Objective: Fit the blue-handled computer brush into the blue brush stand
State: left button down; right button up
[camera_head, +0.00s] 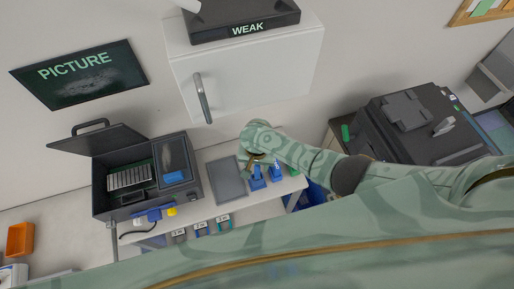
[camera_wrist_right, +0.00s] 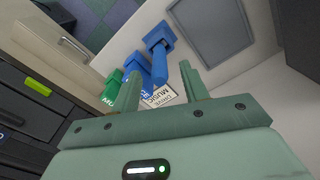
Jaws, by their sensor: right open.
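A small blue upright piece (camera_head: 257,180) stands on the table (camera_head: 216,207). In the wrist view it has a square head and a long blue shaft (camera_wrist_right: 159,66) between my fingers' lines. A second blue piece (camera_head: 277,174), with pale lettering, is beside it and also shows in the wrist view (camera_wrist_right: 138,65). I cannot tell for sure which is the brush and which the stand. My right gripper (camera_head: 255,162) is open and just behind the first blue piece; its fingers (camera_wrist_right: 163,86) hold nothing. My left gripper is not in view.
A green piece (camera_wrist_right: 112,88) stands beside the blue ones. A lettered card (camera_wrist_right: 160,96) lies near my fingers. A grey flat panel (camera_head: 229,180) lies left of the blue pieces. An open black case (camera_head: 190,184) stands further left, a black copier (camera_head: 413,120) right. A wall cabinet (camera_head: 250,80) hangs above.

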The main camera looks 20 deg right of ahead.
notch_tip(320, 180, up, 11)
jog(key=p, duration=0.4)
jog(key=shift+r, duration=0.2)
